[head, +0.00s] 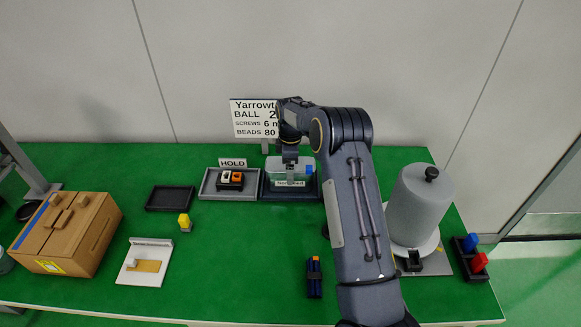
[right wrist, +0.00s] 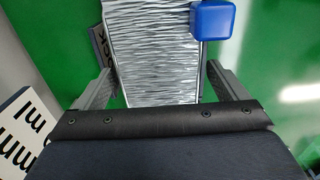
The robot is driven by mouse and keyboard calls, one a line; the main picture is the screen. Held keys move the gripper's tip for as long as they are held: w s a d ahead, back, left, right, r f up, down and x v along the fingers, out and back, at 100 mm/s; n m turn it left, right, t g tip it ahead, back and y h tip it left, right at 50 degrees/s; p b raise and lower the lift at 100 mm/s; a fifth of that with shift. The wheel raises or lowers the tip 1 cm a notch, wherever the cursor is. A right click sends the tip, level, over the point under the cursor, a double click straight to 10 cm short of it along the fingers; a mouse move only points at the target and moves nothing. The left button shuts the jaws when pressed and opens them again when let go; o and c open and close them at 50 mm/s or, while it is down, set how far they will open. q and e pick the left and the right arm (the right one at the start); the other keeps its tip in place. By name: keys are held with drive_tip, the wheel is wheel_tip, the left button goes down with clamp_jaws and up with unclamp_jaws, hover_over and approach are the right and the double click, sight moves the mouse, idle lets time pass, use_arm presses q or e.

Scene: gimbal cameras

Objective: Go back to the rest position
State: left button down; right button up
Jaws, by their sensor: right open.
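My right arm reaches over the green table in the head view, with its gripper (head: 290,157) low over a clear container (head: 284,172) with a blue part on its right, which sits in a dark tray (head: 268,195). In the right wrist view the gripper (right wrist: 158,85) is open. Its two fingers stand apart on either side of a grey streaked surface (right wrist: 150,50), with a blue block (right wrist: 212,19) at its upper right. I cannot tell whether the fingers touch it. My left gripper is not in view.
A sign (head: 254,118) stands behind the container. A HOLD tray (head: 209,190) with orange and white pieces is to its left. A cardboard box (head: 66,233) is at far left. A grey cylinder (head: 419,207) and a rack with blue and red pieces (head: 470,262) are at right.

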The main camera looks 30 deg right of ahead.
drive_tip(key=s+a+r+m+t+y+p, duration=0.1)
drive_tip(key=s+r+m, duration=0.15)
drive_tip(key=r, duration=0.55)
drive_tip(key=s+a+r+m+t+p, duration=0.15)
drive_tip(key=s+r, duration=0.25)
drive_tip(key=r, duration=0.5)
drive_tip(key=s+a+r+m+y, duration=0.1)
drive_tip(key=s+a+r+m, duration=0.15)
drive_tip(key=s, duration=0.35)
drive_tip(key=s+a+r+m+y, duration=0.1)
drive_tip(key=s+a+r, duration=0.1)
drive_tip(key=s+r, duration=0.3)
drive_tip(key=s+a+f+m+t, duration=0.1)
drive_tip(key=s+a, duration=0.4)
drive_tip(key=s, duration=0.5)
drive_tip(key=s+a+f+m+t, duration=0.2)
drive_tip(key=s+a+m, duration=0.3)
drive_tip(key=s, duration=0.5)
drive_tip(key=shift+f+y, duration=0.35)
drive_tip(key=shift+y, duration=0.05)
drive_tip(key=shift+s, duration=0.1)
